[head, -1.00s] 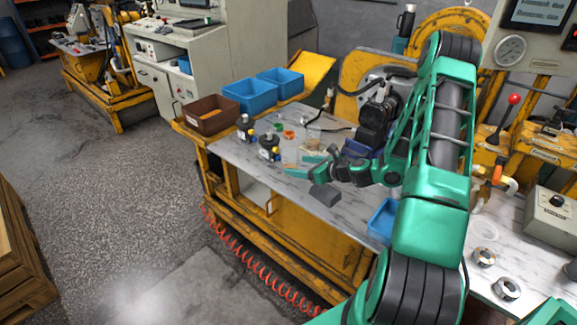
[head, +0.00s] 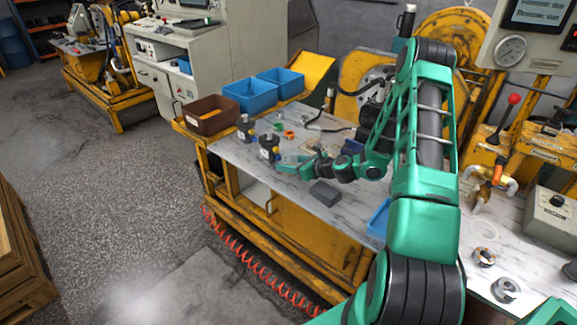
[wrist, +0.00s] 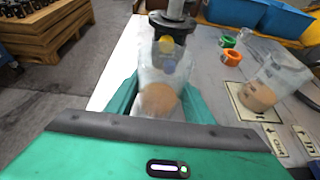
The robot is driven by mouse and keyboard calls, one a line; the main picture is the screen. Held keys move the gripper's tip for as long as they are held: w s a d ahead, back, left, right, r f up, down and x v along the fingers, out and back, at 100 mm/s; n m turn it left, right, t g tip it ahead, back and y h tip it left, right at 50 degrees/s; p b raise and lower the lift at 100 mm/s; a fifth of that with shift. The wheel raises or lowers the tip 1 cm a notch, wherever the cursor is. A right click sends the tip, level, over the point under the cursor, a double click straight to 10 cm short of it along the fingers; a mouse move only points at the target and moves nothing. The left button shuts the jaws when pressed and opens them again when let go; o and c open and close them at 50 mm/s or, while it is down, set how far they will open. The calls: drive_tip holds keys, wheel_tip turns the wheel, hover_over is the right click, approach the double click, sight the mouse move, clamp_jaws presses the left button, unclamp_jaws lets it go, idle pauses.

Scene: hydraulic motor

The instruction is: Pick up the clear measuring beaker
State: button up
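A clear beaker (wrist: 150,72) with brownish content low in it stands between the two green fingers of my gripper (wrist: 158,100) in the wrist view. The fingers lie on either side of it and look spread; I cannot make out firm contact. A second clear beaker (wrist: 284,66), also with brown at its bottom, stands apart to the right on the table. In the head view my gripper (head: 292,164) is low over the table's left part, and the beaker at its fingers is hard to make out there.
Black motor-like parts (head: 268,147) stand just beyond the gripper. Blue bins (head: 250,97) and a brown bin (head: 206,122) line the back left edge. Green and orange rings (wrist: 232,57) lie near the second beaker. The marble-look table (head: 240,156) has its front edge close by.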

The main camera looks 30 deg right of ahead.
sight(289, 155)
drive_tip(key=shift+c, duration=1.1)
drive_tip(key=shift+r, duration=0.15)
drive_tip(key=shift+r, duration=0.55)
wheel_tip(289, 155, up, 2)
drive_tip(key=shift+r, duration=0.2)
drive_tip(key=s+a+r, duration=0.6)
drive_tip(key=a+r, duration=0.1)
drive_tip(key=a, duration=0.4)
drive_tip(key=shift+a+r+m+h, duration=0.35)
drive_tip(key=shift+r+m+h, duration=0.05)
